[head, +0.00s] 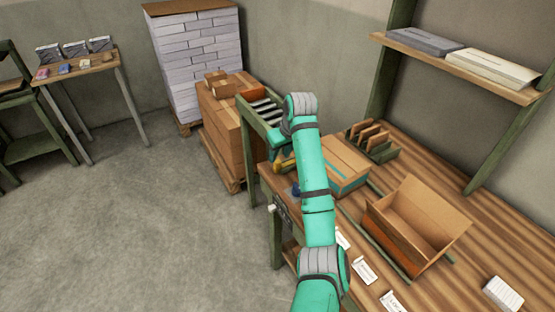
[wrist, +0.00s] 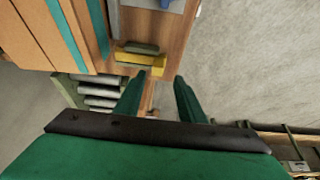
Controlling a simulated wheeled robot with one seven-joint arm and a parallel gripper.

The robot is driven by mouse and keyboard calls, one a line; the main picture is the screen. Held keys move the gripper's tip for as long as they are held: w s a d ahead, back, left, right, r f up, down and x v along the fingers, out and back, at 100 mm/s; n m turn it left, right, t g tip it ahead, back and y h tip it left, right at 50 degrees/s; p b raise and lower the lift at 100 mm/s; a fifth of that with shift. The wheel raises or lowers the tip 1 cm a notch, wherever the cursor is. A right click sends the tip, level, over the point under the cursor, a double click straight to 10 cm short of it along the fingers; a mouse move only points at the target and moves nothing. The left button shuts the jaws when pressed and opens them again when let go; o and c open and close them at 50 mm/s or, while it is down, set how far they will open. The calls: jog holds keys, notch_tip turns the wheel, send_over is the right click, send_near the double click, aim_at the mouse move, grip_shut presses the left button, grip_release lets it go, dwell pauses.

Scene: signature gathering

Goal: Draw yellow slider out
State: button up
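The yellow slider (wrist: 140,59) shows in the wrist view at the end of the wooden bench top, with a dark grey-green bar (wrist: 142,47) along it. In the head view a yellow piece (head: 284,164) shows at the bench end, partly covered by my arm. My gripper (wrist: 159,77) is open, with a clear gap between its two green fingers and nothing in it. The fingertips appear close to the slider, the left one nearest its right end. I cannot tell whether they touch. In the head view my arm hides most of the gripper.
A taped cardboard box (head: 343,164) stands close beside my arm on the bench (head: 475,205). An open carton (head: 416,223) stands nearer the front. A roller rack (head: 262,107) adjoins the bench end, and stacked boxes (head: 222,125) stand behind it.

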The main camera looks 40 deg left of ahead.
jog(key=v, duration=0.5)
jog(key=shift+s+a+r, duration=0.15)
jog(key=shift+s+r, duration=0.1)
jog(key=shift+r, duration=0.2)
jog(key=shift+w, duration=0.1)
